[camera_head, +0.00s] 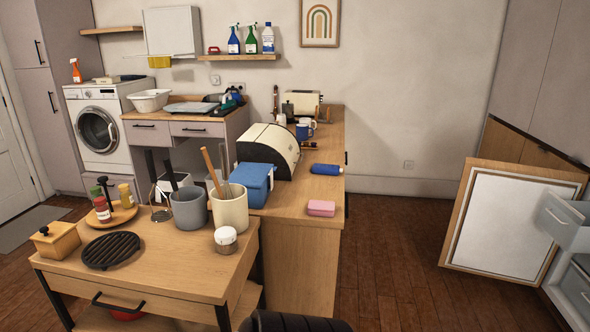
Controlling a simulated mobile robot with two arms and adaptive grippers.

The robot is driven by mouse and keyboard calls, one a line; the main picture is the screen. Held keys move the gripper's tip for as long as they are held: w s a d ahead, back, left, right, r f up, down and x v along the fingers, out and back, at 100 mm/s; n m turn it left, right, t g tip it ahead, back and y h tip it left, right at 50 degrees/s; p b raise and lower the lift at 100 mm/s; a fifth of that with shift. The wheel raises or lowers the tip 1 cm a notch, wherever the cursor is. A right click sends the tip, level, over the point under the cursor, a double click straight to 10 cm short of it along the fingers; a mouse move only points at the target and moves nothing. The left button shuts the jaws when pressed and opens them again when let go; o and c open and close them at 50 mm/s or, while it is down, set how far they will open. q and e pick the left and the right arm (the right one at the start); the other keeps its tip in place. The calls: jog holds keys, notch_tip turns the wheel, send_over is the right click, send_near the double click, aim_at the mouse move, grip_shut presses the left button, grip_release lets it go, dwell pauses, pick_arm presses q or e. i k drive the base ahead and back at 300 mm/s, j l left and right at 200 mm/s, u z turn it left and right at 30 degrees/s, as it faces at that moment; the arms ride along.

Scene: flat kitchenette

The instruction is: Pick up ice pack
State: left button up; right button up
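I cannot pick out an ice pack with certainty. A pink block (321,208) lies flat near the front right edge of the wooden counter (290,231); I cannot tell whether it is the ice pack. A blue cylinder (326,169) lies on its side farther back on the same counter. A blue lidded box (253,184) stands to the left of the pink block.
A small wooden table (168,265) with pots, a black grill trivet (111,250) and jars stands in front left. At right, a wood-edged door (510,220) stands open beside pale drawers (562,222). Brown floor (400,265) is clear between counter and door.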

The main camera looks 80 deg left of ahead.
aim_at(317, 168)
jog(key=u, duration=2.5)
jog(key=i+l+u, duration=0.2)
jog(key=i+l, duration=0.35)
jog(key=i+l+u, duration=0.2)
jog(key=i+l, duration=0.3)
jog(key=l, duration=0.1)
